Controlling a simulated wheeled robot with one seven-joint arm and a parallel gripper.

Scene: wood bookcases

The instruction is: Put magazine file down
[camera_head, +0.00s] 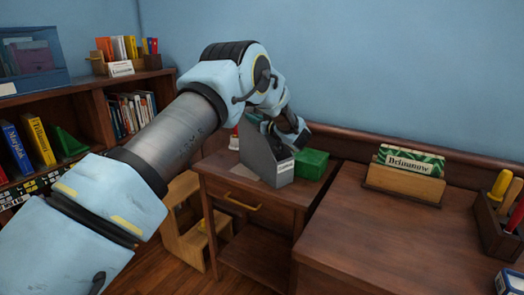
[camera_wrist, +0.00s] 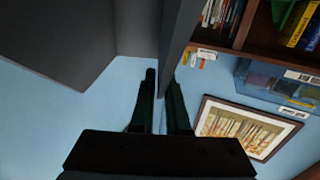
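The grey magazine file (camera_head: 262,158) has a white label low on its front. It is upright over the small wooden side table (camera_head: 238,187); I cannot tell whether its base touches the top. My gripper (camera_head: 296,135) is at the file's upper part, with the arm reaching in from the left. In the wrist view, my gripper's two dark fingers (camera_wrist: 163,82) lie on either side of a thin grey wall of the file (camera_wrist: 183,28), which they pinch. The arm's end partly covers the file's top in the head view.
A green box (camera_head: 311,164) sits right beside the file. A red and white item (camera_head: 234,140) stands behind it at left. A wooden desk (camera_head: 400,235) with a card holder (camera_head: 405,182) is at right. A wooden step stool (camera_head: 187,225) is at left, near the bookcase (camera_head: 95,115).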

